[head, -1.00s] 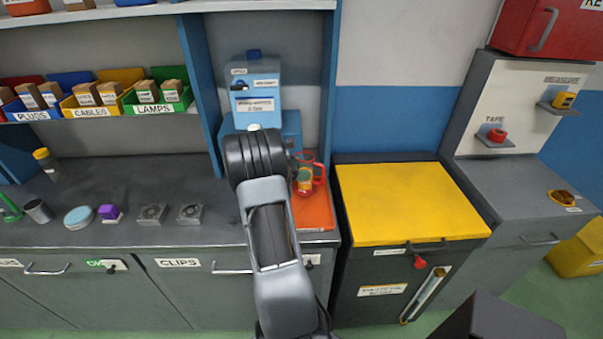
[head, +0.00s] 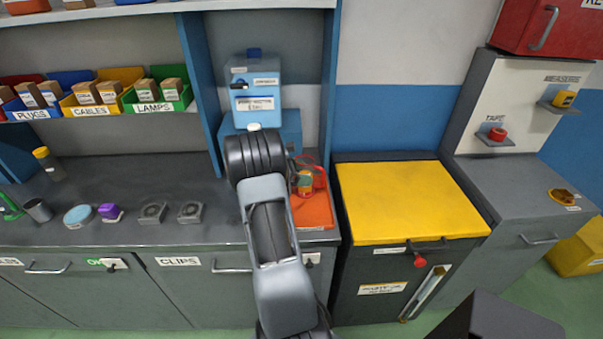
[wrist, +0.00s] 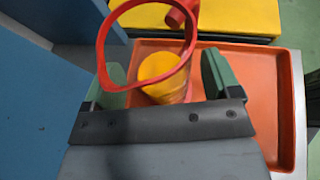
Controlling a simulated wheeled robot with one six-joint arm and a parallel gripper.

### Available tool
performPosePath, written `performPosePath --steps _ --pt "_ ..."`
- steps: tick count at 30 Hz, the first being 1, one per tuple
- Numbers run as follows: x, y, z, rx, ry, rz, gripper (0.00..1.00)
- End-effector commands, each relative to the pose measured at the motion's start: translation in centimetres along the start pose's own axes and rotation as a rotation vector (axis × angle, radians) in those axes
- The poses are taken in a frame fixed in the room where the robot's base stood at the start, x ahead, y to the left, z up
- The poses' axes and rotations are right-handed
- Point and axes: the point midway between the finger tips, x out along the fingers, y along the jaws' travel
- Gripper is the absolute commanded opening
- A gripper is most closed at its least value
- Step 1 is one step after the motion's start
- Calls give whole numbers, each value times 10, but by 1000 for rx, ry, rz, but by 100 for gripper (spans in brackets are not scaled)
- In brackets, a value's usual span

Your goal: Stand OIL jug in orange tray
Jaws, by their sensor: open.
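The jug (head: 306,184), with red edges and an orange and green body, appears upright at the orange tray (head: 316,218) in the head view, partly hidden by my arm. Its base contact is not clear. In the wrist view a large red loop (wrist: 101,55) and a yellow round part (wrist: 158,68) show close up, with the orange tray (wrist: 240,85) behind and to the right. My gripper (wrist: 161,75) is open, its green fingers on either side of the yellow part with gaps visible. No OIL lettering is readable.
A blue dispenser-like machine (head: 255,85) stands behind my arm, beside a blue upright panel (head: 200,85). A yellow-topped cabinet (head: 405,200) is right of the tray. Several small items, including a purple one (head: 109,211), lie on the grey counter to the left.

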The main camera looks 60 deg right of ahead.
Motion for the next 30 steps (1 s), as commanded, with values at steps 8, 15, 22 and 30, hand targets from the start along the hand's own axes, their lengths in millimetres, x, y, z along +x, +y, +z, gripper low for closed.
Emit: performPosePath --steps 8,15,22,30 --pt "-26 1 1 2 0 5 83" --pt "-73 0 1 1 0 4 83" --pt "-106 0 2 1 0 3 83" --pt "-121 0 2 1 1 0 83"
